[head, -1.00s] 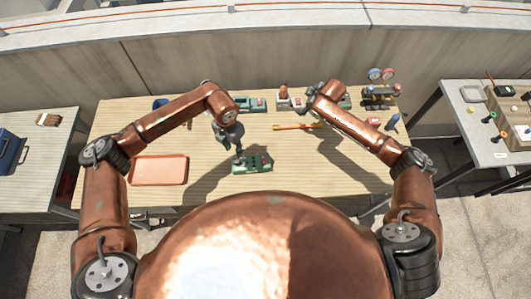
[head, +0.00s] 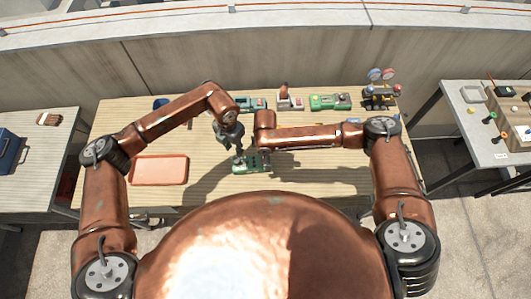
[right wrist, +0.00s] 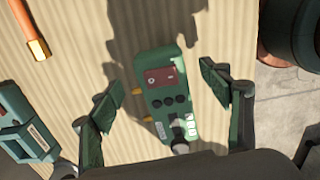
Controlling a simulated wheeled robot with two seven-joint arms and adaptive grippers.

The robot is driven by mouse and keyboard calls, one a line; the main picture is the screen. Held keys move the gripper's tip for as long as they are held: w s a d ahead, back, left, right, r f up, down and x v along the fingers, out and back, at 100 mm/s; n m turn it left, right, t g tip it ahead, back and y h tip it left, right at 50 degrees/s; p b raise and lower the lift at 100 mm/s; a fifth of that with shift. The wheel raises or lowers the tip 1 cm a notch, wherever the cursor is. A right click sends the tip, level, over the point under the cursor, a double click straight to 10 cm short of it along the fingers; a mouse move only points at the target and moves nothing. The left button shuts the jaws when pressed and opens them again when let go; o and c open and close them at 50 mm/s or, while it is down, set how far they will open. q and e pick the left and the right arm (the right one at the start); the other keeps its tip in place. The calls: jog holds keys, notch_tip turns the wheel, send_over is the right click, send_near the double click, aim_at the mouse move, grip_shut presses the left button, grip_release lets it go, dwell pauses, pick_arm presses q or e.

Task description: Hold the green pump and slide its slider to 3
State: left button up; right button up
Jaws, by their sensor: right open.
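The green pump (head: 258,168) lies on the wooden table, in front of my body. In the right wrist view the pump (right wrist: 158,100) shows a red panel, a row of dark round knobs and two brass stubs on its left side. A dark upright part with white marks beside it is near its lower end; I cannot read the marks. My left gripper (head: 238,159) points down at the pump's left end and appears to touch it; its jaws are too small to judge. My right gripper (right wrist: 158,78) is open above the pump, one finger on each side, apart from it.
An orange tray (head: 159,170) lies left of the pump. Behind are a teal device (head: 250,103), a grey-based device with a red top (head: 289,101), another green device (head: 330,101) and gauges (head: 381,75). An orange-handled tool (right wrist: 34,35) lies nearby.

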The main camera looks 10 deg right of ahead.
aim_at(236, 160)
jog(key=shift+f, duration=2.6)
jog(key=shift+c, duration=0.4)
jog(key=c, duration=1.7)
pick_arm(q)
jog(key=shift+o, duration=1.2)
jog(key=shift+w+n, duration=0.1)
jog(key=shift+n, duration=0.2)
pick_arm(e)
jog(key=shift+c, duration=0.2)
pick_arm(q)
jog(key=w+a+r+n+g+h, duration=0.1)
jog(key=w+a+n+g+h, duration=0.25)
jog(key=n, duration=1.25)
jog(key=x, duration=1.1)
jog(key=shift+w+a+f, duration=0.15)
jog(key=shift+a+f, duration=0.1)
jog(key=shift+f, duration=0.05)
